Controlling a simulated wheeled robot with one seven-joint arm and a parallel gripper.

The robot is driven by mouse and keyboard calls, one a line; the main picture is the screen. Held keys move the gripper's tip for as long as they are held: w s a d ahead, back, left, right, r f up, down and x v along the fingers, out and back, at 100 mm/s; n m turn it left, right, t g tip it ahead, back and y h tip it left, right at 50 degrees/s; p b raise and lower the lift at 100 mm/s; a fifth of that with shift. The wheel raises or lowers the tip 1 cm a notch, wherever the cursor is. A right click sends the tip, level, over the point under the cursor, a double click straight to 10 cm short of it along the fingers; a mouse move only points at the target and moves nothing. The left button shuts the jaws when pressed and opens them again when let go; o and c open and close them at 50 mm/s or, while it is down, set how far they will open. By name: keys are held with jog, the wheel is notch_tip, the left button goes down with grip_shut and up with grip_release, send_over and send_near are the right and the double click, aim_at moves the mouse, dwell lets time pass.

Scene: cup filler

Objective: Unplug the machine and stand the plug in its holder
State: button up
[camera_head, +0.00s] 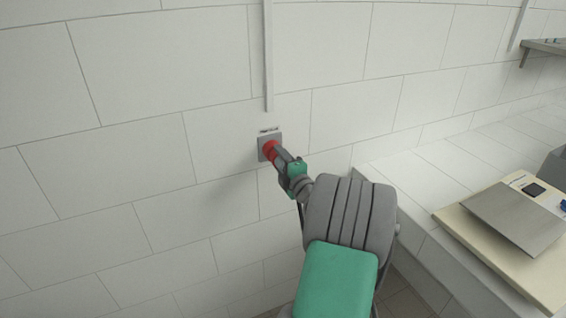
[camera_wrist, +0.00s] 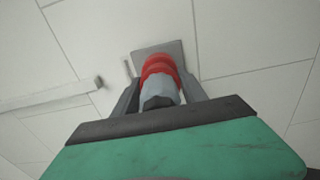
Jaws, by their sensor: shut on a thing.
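The red plug (camera_head: 269,150) is at the grey wall socket plate (camera_head: 263,155) on the tiled wall. It also shows in the wrist view as a red ringed body (camera_wrist: 159,68) with a grey rear part (camera_wrist: 158,92), in front of the square grey plate (camera_wrist: 181,52). My gripper (camera_head: 279,156) is shut on the plug, with one finger on each side of its grey part in the wrist view (camera_wrist: 158,88). The plug's front face is hidden against the plate, so I cannot tell how deep it sits. I cannot make out the plug holder.
A vertical conduit (camera_head: 268,60) runs down the wall to just above the socket. A white tiled counter (camera_head: 400,180) stands at the right, bearing a cream board with a grey plate (camera_head: 515,222). A small shelf (camera_head: 548,45) is at the upper right. The wall left of the socket is bare.

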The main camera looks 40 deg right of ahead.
aim_at(283, 163)
grip_shut()
dwell(0.4)
jog(key=shift+b+v, duration=2.9)
jog(key=shift+s+r, duration=0.1)
